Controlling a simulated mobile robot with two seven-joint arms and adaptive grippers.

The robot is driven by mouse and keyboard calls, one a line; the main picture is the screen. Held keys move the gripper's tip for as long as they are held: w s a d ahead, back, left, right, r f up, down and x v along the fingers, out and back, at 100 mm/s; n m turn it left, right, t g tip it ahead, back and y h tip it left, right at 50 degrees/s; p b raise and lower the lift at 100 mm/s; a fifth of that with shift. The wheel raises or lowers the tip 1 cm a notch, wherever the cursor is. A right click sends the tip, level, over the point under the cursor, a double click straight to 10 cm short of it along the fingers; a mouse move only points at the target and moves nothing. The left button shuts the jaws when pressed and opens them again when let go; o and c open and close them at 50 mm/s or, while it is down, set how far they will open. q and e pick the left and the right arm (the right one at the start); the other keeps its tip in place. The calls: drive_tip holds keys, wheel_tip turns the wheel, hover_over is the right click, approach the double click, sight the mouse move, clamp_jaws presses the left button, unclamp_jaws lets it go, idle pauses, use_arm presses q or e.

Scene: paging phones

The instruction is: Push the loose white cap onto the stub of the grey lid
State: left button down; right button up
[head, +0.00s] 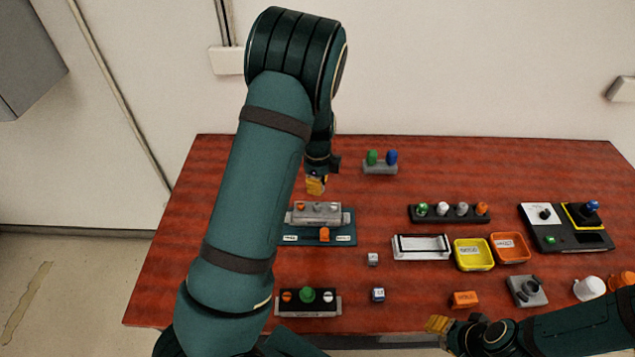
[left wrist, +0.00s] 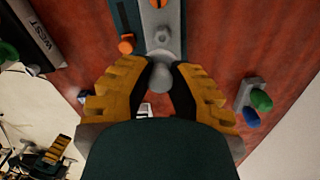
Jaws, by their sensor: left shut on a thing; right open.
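My left gripper (head: 316,186) hangs by the back edge of the grey lid (head: 316,214), which sits on a teal base (head: 345,229). In the left wrist view the left gripper (left wrist: 160,88) is shut on a rounded pale piece, the white cap (left wrist: 160,74), which looks grey in shade. The grey lid (left wrist: 163,48) lies just beyond it with a small round stub (left wrist: 162,36); I cannot tell whether cap and lid touch. My right gripper (head: 456,323) is open and empty near the front edge.
An orange knob (head: 324,235) stands on the teal base. A block with green and blue pegs (head: 380,168) is behind right. Yellow (head: 473,255) and orange (head: 510,248) bins and a row of coloured caps (head: 449,213) are right. A black panel (head: 308,309) lies in front.

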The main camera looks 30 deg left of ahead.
sight(317, 204)
use_arm(q)
drive_tip(key=shift+w+a, duration=0.1)
drive_tip(key=shift+a, duration=0.05)
drive_tip(key=shift+f, duration=0.5)
drive_tip(key=shift+f+b, duration=0.35)
drive_tip(key=shift+f, duration=0.35)
drive_tip(key=shift+f+b, duration=0.6)
drive_tip(key=shift+f, duration=0.2)
drive_tip(key=shift+f+b, duration=1)
drive_tip(key=shift+f, duration=0.2)
drive_tip(key=shift+f+b, duration=0.15)
drive_tip(key=shift+b, duration=0.4)
idle(0.4)
drive_tip(key=shift+c, duration=1.4)
unclamp_jaws()
